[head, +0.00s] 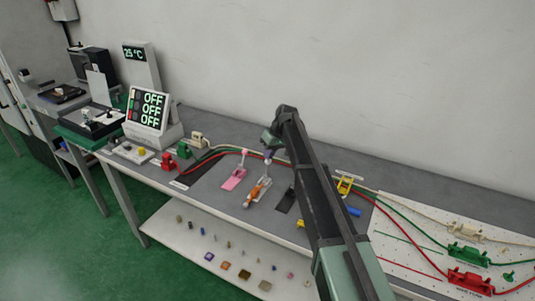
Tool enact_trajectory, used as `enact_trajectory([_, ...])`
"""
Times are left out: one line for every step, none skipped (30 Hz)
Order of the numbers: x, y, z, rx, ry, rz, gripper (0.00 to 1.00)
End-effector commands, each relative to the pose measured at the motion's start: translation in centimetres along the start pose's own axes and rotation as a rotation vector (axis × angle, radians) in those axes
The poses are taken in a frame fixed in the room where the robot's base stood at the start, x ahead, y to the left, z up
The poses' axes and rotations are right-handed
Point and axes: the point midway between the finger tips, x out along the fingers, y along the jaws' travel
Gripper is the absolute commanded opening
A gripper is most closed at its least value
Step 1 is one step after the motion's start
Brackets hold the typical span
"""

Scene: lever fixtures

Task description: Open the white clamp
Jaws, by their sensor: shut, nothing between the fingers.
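A small clamp fixture with a whitish base (263,187) and an orange-brown part lying along it sits on the grey bench, and looks like the white clamp. A pink clamp (235,179) with an upright part stands just left of it. A dark flat fixture (287,201) lies to its right, partly hidden by my arm. My gripper (268,158) is shut and empty, pointing down just above the far end of the whitish clamp. I cannot tell whether it touches the clamp. The clamp's lever position is too small to read clearly.
Red and green cables run behind the clamps. A yellow fixture (345,185) and a blue cylinder (354,211) sit right of my arm. A white perforated board (400,234) holds red, green and cream connectors. A display reading OFF (151,108) stands left. Small items lie on the lower shelf (190,226).

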Motion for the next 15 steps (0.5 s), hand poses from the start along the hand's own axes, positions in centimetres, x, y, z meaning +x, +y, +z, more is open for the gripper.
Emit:
enact_trajectory([-0.4,-0.1,-0.1,0.0,0.0,0.0,0.0])
enact_trajectory([-0.6,-0.2,-0.1,0.0,0.0,0.0,0.0])
enact_trajectory([-0.8,-0.3,-0.2,0.0,0.0,0.0,0.0])
enact_trajectory([-1.0,-0.3,-0.2,0.0,0.0,0.0,0.0])
enact_trajectory([-1.1,-0.3,-0.2,0.0,0.0,0.0,0.0])
enact_trajectory([-1.3,-0.4,-0.3,0.0,0.0,0.001,0.0])
enact_trajectory([-1.4,-0.4,-0.3,0.001,0.0,0.001,0.0])
enact_trajectory([-1.4,-0.4,-0.3,0.001,0.0,0.001,0.0])
enact_trajectory([-1.4,-0.4,-0.3,0.001,0.0,0.001,0.0])
enact_trajectory([-1.4,-0.4,-0.3,0.001,0.0,0.001,0.0])
enact_trajectory([-1.4,-0.4,-0.3,0.001,0.0,0.001,0.0])
enact_trajectory([-1.3,-0.4,-0.2,0.001,0.0,0.001,0.0])
enact_trajectory([-1.3,-0.4,-0.2,0.001,0.0,0.001,0.0])
enact_trajectory([-1.3,-0.4,-0.2,0.001,0.0,0.001,0.0])
enact_trajectory([-1.3,-0.4,-0.2,0.001,0.0,0.001,0.0])
